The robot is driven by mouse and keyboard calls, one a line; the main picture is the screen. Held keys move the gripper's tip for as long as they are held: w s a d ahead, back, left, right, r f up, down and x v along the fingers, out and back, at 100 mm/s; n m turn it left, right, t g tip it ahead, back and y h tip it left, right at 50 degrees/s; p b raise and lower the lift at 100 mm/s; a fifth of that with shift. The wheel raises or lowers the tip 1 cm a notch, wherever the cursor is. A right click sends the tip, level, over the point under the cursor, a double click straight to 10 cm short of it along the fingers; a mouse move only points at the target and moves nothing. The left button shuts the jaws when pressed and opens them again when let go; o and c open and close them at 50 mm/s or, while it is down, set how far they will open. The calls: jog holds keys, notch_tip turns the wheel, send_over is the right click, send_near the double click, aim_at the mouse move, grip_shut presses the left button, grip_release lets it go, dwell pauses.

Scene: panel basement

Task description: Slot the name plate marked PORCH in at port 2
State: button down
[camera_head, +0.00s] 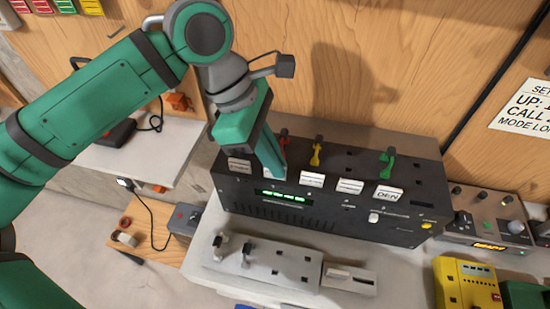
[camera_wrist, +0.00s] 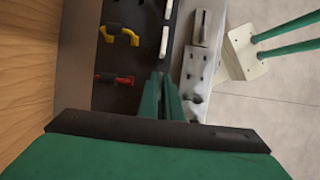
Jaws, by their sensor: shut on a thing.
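My gripper (camera_head: 280,192) reaches down to the front top edge of the black panel unit (camera_head: 330,222), just above its green display. Its fingers are close together in the wrist view (camera_wrist: 168,92), and the thing between them is mostly hidden. White name plates sit along that edge: one left of my gripper (camera_head: 239,165), and others to its right (camera_head: 312,180), (camera_head: 349,187). The rightmost plate reads DEN (camera_head: 388,194). The lettering on the other plates is too small to read. I cannot tell port numbers or whether the held thing is seated.
A grey block with dark plugs (camera_head: 262,262) and a tray holding a light strip (camera_head: 350,279) lie in front. A yellow box (camera_head: 466,284) stands at right.

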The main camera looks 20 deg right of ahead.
jog(key=shift+f, duration=0.2)
dwell(0.3)
jog(key=shift+d, duration=0.1)
jog(key=c, duration=1.5)
grip_release()
jog(key=shift+o, duration=0.2)
jog(key=shift+r, duration=0.1)
jog(key=shift+r, duration=3.7)
jog(key=shift+w+r, duration=0.1)
jog(key=shift+r, duration=0.05)
